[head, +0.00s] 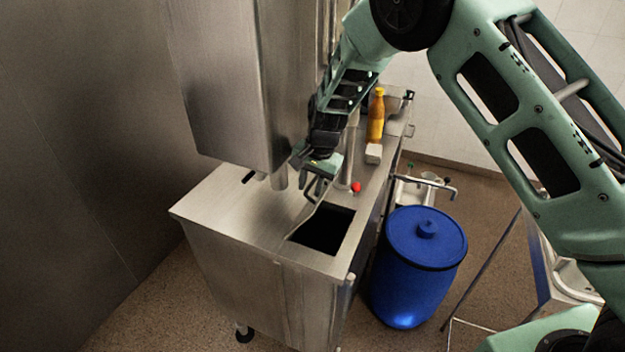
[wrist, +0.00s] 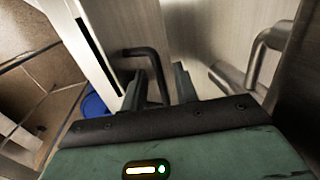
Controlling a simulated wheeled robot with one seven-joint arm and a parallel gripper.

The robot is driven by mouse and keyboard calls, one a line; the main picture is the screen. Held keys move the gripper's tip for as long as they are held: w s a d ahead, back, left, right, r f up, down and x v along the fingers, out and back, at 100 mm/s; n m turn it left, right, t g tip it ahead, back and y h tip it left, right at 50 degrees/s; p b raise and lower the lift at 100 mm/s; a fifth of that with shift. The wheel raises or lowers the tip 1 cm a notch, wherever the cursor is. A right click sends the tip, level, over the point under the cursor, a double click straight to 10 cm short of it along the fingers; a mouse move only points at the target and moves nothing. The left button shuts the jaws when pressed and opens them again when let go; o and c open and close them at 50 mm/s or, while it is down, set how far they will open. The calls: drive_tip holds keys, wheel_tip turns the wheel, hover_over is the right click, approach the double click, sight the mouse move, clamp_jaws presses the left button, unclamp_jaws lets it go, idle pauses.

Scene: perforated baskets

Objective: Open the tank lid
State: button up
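The steel tank (head: 232,215) has a dark rectangular opening (head: 325,232) in its top, front right. Its lid (head: 309,214) stands raised at the opening's left side, seen nearly edge-on in the head view. In the wrist view a dark bent handle (wrist: 152,62) stands out from a steel panel that looks like the lid. My gripper (head: 317,188) is at the raised lid, above the opening. In the wrist view its two fingers (wrist: 159,85) are apart, with the handle bar between them and some gap showing. Contact with the handle cannot be made out.
A tall steel cabinet (head: 225,80) rises close behind the gripper's left side. An orange bottle (head: 376,116), a white block (head: 373,153) and a red knob (head: 356,187) are on the counter. A blue barrel (head: 420,270) stands on the floor at right. A bent steel pipe (wrist: 262,55) is right of the fingers.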

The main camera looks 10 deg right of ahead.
drive_tip(key=shift+w+d+r, duration=0.15)
drive_tip(key=shift+r, duration=0.1)
drive_tip(key=shift+r, duration=0.45)
wheel_tip(320, 180, up, 16)
drive_tip(key=s+d+b, duration=0.2)
drive_tip(key=b, duration=0.3)
drive_tip(key=shift+d, duration=0.35)
